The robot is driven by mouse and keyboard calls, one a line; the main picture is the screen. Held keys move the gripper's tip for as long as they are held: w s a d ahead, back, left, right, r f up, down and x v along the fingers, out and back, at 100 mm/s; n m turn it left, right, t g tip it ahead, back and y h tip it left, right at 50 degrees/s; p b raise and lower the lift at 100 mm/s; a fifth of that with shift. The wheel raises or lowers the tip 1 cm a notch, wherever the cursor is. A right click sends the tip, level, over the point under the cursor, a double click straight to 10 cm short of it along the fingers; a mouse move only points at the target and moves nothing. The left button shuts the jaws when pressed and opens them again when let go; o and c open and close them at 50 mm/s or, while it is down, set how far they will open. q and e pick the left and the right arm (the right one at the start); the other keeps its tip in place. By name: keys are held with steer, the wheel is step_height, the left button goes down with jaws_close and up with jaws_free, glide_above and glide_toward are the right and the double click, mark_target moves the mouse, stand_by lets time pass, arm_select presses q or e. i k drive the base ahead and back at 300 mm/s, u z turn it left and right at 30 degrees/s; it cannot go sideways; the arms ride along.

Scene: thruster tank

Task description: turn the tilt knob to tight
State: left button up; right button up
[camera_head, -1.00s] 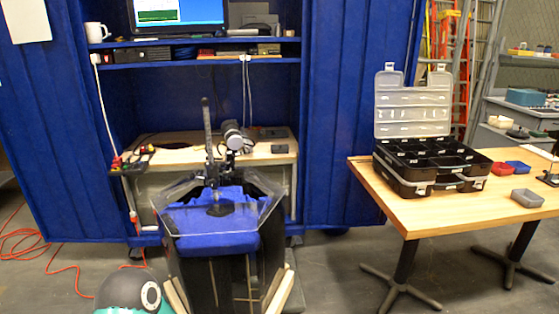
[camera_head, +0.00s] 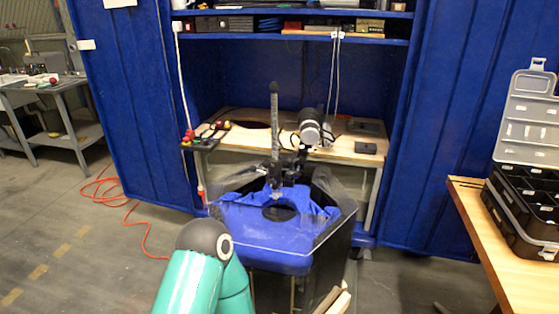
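The thruster tank (camera_head: 265,246) stands in front of me, with a blue top around a dark round opening and clear panels at its sides. A dark upright post (camera_head: 274,125) with a bracket rises at its back. A grey and black cylindrical thruster (camera_head: 311,128) is mounted beside the post, to its right. The tilt knob cannot be made out at this size; it may be among the dark clamp parts (camera_head: 277,180) on the post. One of my arms, teal with a dark joint, shows at the bottom centre. Neither gripper is in view.
A wooden bench (camera_head: 245,148) stands behind the tank inside blue walls, with tools on a small ledge (camera_head: 207,136) at its left. A wooden table (camera_head: 520,275) with an open black organizer case (camera_head: 530,205) is at the right. An orange cable (camera_head: 146,235) lies on the open floor at left.

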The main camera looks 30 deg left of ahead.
mark_target(289, 174)
steer(key=u, duration=0.3)
steer(key=i, duration=0.65)
steer(key=u, duration=0.5)
steer(key=k, duration=0.9)
steer(key=u, duration=0.15)
steer(key=i, duration=0.9)
steer(key=z, duration=0.05)
